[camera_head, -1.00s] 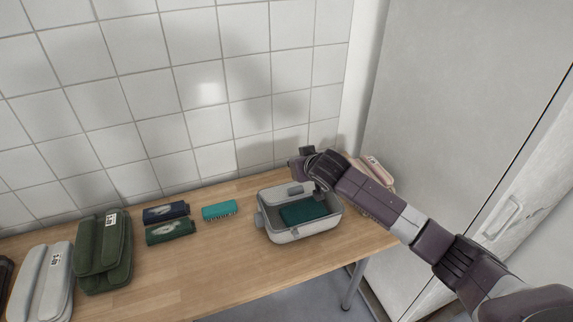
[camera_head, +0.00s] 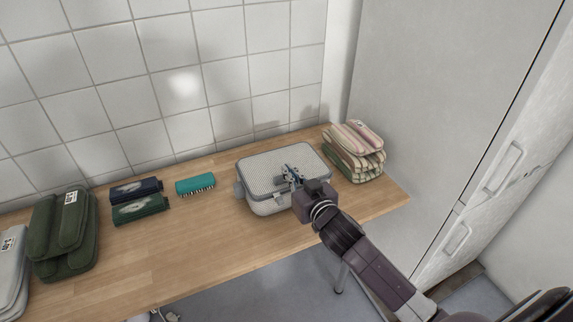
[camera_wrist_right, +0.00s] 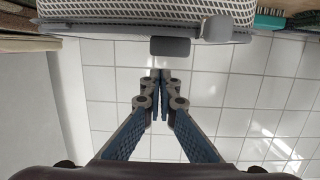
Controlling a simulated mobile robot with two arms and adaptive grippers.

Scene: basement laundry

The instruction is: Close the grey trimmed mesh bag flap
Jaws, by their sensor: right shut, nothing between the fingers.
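The grey trimmed mesh bag (camera_head: 258,203) stands on the wooden table. Its mesh flap (camera_head: 275,165) lies down over the top, and the inside is hidden. My right gripper (camera_head: 289,172) is at the bag's near right edge, over the flap's front edge, with the fingers shut and empty. In the right wrist view the bag's mesh (camera_wrist_right: 130,12) fills the top edge, with a grey tab (camera_wrist_right: 170,46) hanging just beyond my shut right fingertips (camera_wrist_right: 160,75). I cannot tell whether the fingers touch the flap. My left gripper is out of view.
A stack of striped folded cloths (camera_head: 355,150) stands close to the right of the bag. A teal brush (camera_head: 195,185), two rolled dark items (camera_head: 138,200) and a green folded bundle (camera_head: 65,232) lie to the left. The table front (camera_head: 200,262) is clear.

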